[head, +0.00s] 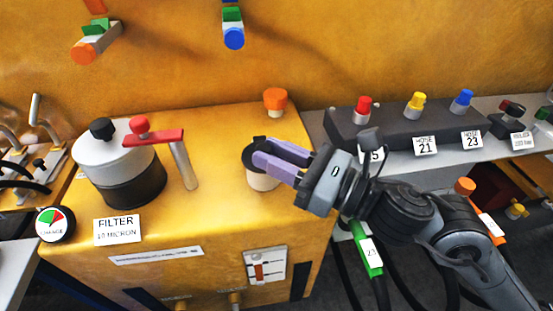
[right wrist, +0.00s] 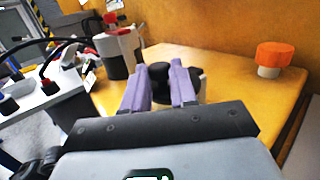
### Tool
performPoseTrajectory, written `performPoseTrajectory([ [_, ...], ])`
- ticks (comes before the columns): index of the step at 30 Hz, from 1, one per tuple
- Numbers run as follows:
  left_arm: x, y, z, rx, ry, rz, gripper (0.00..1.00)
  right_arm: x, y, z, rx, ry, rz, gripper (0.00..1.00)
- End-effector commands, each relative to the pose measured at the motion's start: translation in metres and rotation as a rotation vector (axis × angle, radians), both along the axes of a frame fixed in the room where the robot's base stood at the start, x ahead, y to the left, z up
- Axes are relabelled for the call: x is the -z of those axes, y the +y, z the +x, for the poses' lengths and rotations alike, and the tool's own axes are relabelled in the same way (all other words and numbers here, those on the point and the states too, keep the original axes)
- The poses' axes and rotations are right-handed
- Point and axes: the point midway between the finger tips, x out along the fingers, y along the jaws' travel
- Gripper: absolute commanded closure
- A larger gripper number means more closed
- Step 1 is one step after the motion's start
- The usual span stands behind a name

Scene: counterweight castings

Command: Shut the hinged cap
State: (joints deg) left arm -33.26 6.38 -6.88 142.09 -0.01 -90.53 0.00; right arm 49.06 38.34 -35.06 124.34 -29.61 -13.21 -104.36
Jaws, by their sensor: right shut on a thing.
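The black hinged cap (head: 247,156) is at a cream filler neck (head: 262,183) on top of the yellow tank. My right gripper (head: 260,152) reaches in from the right with its purple fingers shut on the cap. In the right wrist view the black cap (right wrist: 160,72) shows between the two fingers (right wrist: 159,66). The fingers hide part of the cap and its hinge, so I cannot tell how far it is from flat on the neck. My left gripper is not in view.
A filter housing (head: 121,175) with a red-handled lever (head: 154,136) stands left of the neck. An orange-capped post (head: 275,98) is behind it. A dark block (head: 385,131) with coloured knobs lies to the right. Bare yellow tank top lies between filter and neck.

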Motion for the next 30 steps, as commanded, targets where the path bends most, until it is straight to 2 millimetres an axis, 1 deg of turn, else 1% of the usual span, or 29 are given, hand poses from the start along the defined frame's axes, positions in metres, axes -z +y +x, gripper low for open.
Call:
performPoseTrajectory([
  [8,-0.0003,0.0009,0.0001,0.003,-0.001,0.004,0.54,-0.0015,0.0001,-0.0005,-0.001,-0.004,0.001,1.00],
  [9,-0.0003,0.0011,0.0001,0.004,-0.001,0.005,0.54,-0.0014,0.0001,-0.0005,-0.001,-0.004,0.001,0.72],
  [14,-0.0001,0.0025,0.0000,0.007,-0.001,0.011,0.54,-0.0008,0.0001,-0.0003,-0.001,-0.003,0.001,0.48],
  [26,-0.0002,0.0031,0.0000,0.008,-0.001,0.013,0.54,0.0002,-0.0004,-0.0001,0.000,-0.001,0.000,0.48],
  [30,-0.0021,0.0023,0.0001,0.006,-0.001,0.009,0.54,0.0006,-0.0059,-0.0025,0.002,0.001,-0.001,0.48],
])
